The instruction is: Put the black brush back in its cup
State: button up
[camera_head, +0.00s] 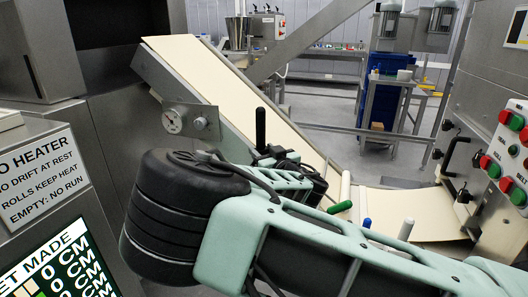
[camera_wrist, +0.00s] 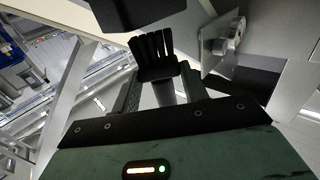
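The black brush (camera_head: 260,128) shows in the head view as an upright dark handle rising above my gripper (camera_head: 268,157). In the wrist view a black fanned part of the brush (camera_wrist: 156,55) lies between the tips of the two fingers of my gripper (camera_wrist: 160,80). The fingers appear closed on it. It is held in front of the pale sloping belt. The brush's lower end is hidden in the head view by the gripper and wrist. I cannot make out its cup; my arm covers much of the area beneath.
Green (camera_head: 340,207), blue (camera_head: 367,222) and white (camera_head: 406,229) handles show just behind my arm. A button panel (camera_head: 508,150) stands at right.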

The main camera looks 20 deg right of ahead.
jog(key=o, duration=0.4)
